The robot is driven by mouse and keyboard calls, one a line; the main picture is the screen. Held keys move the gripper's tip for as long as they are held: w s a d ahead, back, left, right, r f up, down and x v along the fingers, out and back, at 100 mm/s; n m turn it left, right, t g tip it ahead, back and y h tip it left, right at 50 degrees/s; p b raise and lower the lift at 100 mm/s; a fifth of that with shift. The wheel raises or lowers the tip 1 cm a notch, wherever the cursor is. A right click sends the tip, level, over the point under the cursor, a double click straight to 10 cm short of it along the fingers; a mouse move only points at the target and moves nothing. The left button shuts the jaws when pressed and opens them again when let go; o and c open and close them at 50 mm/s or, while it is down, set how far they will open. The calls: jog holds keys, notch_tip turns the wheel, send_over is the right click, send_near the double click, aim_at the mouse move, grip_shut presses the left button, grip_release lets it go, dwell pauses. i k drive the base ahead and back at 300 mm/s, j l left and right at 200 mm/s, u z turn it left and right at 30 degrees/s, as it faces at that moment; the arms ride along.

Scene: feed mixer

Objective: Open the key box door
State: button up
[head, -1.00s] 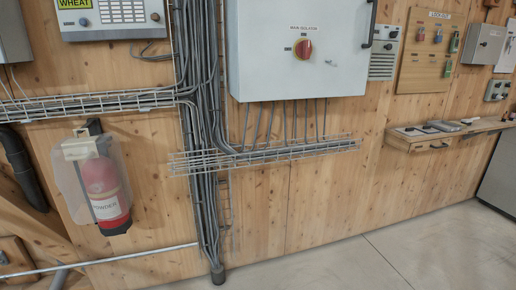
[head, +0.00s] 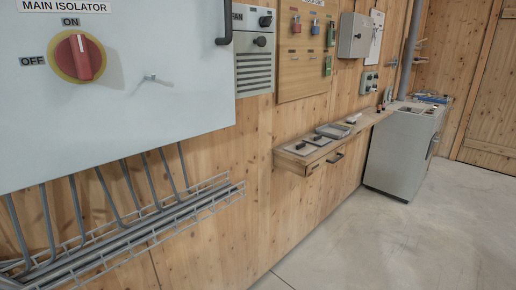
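A small light-grey wall box (head: 355,35), which looks like the key box, hangs on the wooden wall in the upper middle-right of the head view. Its door appears shut, with a small dark handle or lock on its front. It is right of the lockout board and above the wall shelf. My gripper is not in view.
A large grey main isolator cabinet (head: 140,120) with a red rotary switch (head: 81,57) fills the left. A lockout board (head: 306,72) hangs beyond it. A wooden shelf (head: 292,160) sticks out from the wall. A grey cabinet (head: 398,152) stands farther right. The concrete floor (head: 400,240) is clear.

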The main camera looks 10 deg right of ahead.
aim_at(362, 25)
jog(key=i+l+z, duration=0.2)
jog(key=i+z, duration=0.2)
jog(key=i, duration=0.15)
jog(key=i+z, duration=0.35)
jog(key=i, duration=0.25)
jog(key=i+j+z, duration=0.15)
jog(key=i+z, duration=0.25)
jog(key=i, duration=0.15)
